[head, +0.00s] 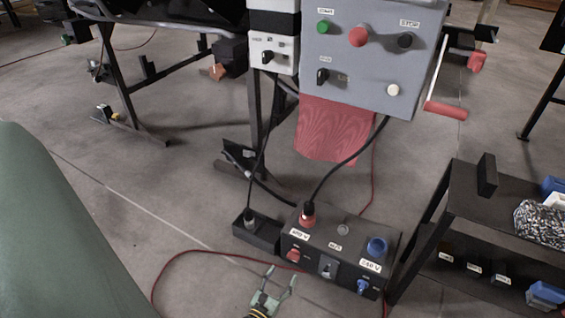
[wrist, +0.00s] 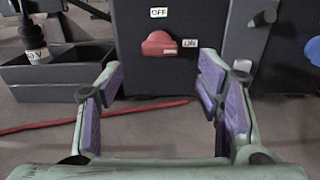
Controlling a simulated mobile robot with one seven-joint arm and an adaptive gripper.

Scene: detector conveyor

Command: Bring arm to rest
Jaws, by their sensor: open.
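My gripper (head: 281,284) is at the bottom middle of the head view, low over the floor in front of the black power box (head: 318,248). Its two green fingers with purple pads are spread and empty in the wrist view (wrist: 160,100). Ahead of the fingers in the wrist view is a red switch (wrist: 160,44) on the box's front face, under an "OFF" label. The fingers look apart from the switch. In the head view this red switch (head: 293,254) sits at the left of the box's front.
A red cable (head: 200,254) lies on the floor by my gripper. A small black tray (head: 256,236) stands left of the box. A grey control panel (head: 372,60) stands behind, and a black shelf cart (head: 460,225) is at right.

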